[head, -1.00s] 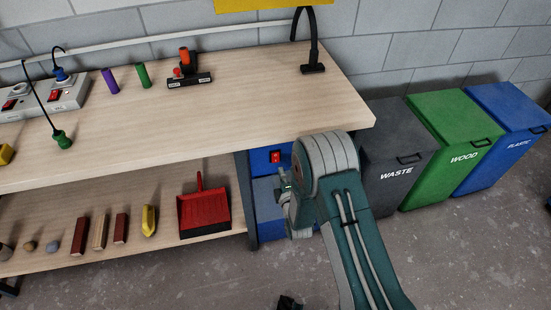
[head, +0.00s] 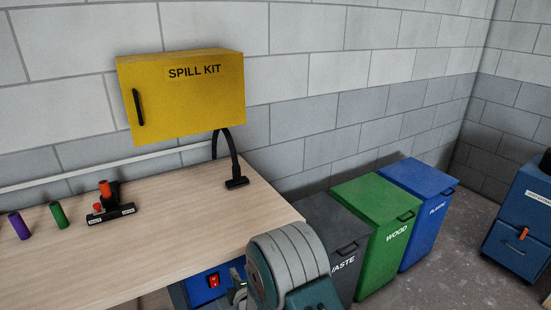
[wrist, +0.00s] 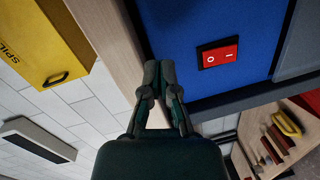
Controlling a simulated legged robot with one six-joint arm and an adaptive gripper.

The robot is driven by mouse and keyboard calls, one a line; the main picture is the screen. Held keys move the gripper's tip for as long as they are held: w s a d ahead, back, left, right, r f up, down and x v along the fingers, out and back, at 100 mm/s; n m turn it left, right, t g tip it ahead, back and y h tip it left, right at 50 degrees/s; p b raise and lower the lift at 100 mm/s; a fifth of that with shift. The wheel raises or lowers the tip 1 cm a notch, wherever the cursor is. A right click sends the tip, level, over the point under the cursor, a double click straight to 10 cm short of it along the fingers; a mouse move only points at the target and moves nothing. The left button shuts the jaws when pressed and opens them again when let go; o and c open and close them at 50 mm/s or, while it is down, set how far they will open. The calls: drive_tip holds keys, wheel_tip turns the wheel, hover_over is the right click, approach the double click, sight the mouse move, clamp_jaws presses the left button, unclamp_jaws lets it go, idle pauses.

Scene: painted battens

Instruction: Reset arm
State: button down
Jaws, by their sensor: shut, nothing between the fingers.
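My gripper (wrist: 160,72) shows in the wrist view with its two fingers together and nothing between them. It is in front of a blue cabinet (wrist: 190,25) under the bench. A red rocker switch (wrist: 217,54) marked O and I is on that cabinet, to the right of the fingertips and apart from them in the picture. In the head view my folded arm stands at the bench's right front corner and mostly hides the gripper. The red switch (head: 213,281) shows just left of it, on the blue cabinet (head: 196,292).
The workbench (head: 170,235) holds purple (head: 19,226) and green (head: 58,214) cylinders and a black holder (head: 110,214). A yellow spill kit box (head: 185,95) hangs above. Grey (head: 325,225), green (head: 375,220) and blue (head: 420,200) bins stand right of the bench. A blue cabinet (head: 520,225) is far right.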

drive_tip(key=s+d+r+m+g+h, duration=0.2)
drive_tip(key=d+r+m, duration=0.3)
drive_tip(key=d+r, duration=0.4)
drive_tip(key=s+d+r+m+g+h, duration=0.25)
drive_tip(key=d+r+m, duration=0.35)
drive_tip(key=r, duration=0.5)
drive_tip(key=s+d+r+m+g+h, duration=0.1)
drive_tip(key=s+d+m, duration=0.4)
drive_tip(key=s, duration=0.8)
drive_tip(key=s+d+r+m+g+h, duration=0.2)
drive_tip(key=s+d+r+m, duration=0.3)
drive_tip(key=s, duration=0.8)
drive_tip(key=d+g, duration=0.1)
drive_tip(key=d, duration=0.2)
drive_tip(key=shift+d, duration=0.3)
drive_tip(key=shift+g, duration=0.25)
